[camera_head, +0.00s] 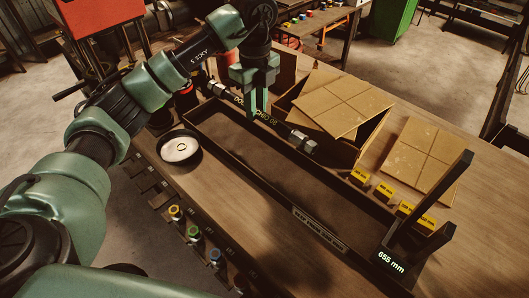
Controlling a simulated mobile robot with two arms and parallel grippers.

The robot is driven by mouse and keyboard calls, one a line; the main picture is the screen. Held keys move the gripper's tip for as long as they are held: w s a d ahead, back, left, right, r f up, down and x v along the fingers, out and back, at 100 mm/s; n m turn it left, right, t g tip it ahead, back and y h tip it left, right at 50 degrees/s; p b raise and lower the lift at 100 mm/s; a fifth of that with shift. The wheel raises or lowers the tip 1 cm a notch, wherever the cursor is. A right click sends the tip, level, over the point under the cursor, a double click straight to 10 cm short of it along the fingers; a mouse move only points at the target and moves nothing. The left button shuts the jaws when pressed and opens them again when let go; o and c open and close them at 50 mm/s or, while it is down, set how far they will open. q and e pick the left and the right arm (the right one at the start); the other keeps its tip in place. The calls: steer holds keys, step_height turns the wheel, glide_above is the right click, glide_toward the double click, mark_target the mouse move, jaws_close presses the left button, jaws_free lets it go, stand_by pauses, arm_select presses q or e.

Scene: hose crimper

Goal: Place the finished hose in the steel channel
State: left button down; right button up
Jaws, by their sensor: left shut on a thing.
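My left gripper (257,100) is shut on the finished hose, a dark hose with metal end fittings, and hides part of its middle. One hex fitting (302,142) shows to the right of the fingers; the other end (216,88) shows to the left. The hose appears above the far side of the steel channel (320,228), a long dark trough running from upper left to lower right. I cannot tell whether the hose touches the channel. The visible channel floor is bare. My right gripper is not in view.
A round dish (180,151) with a small ring stands left of the channel. Cardboard boxes (340,103) and yellow-labelled blocks (384,191) lie beyond it.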

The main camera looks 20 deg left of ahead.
arm_select(q)
steer(key=p, duration=0.3)
glide_above(257, 157)
step_height(257, 157, down, 10)
steer(key=shift+w+f, duration=0.15)
steer(key=shift+f, duration=0.1)
step_height(257, 157, down, 4)
steer(key=shift+r+p, duration=0.1)
steer(key=shift+p, duration=0.45)
steer(key=shift+f, duration=0.45)
steer(key=shift+f, duration=0.1)
steer(key=c, duration=1.3)
jaws_free()
steer(key=shift+o, duration=0.2)
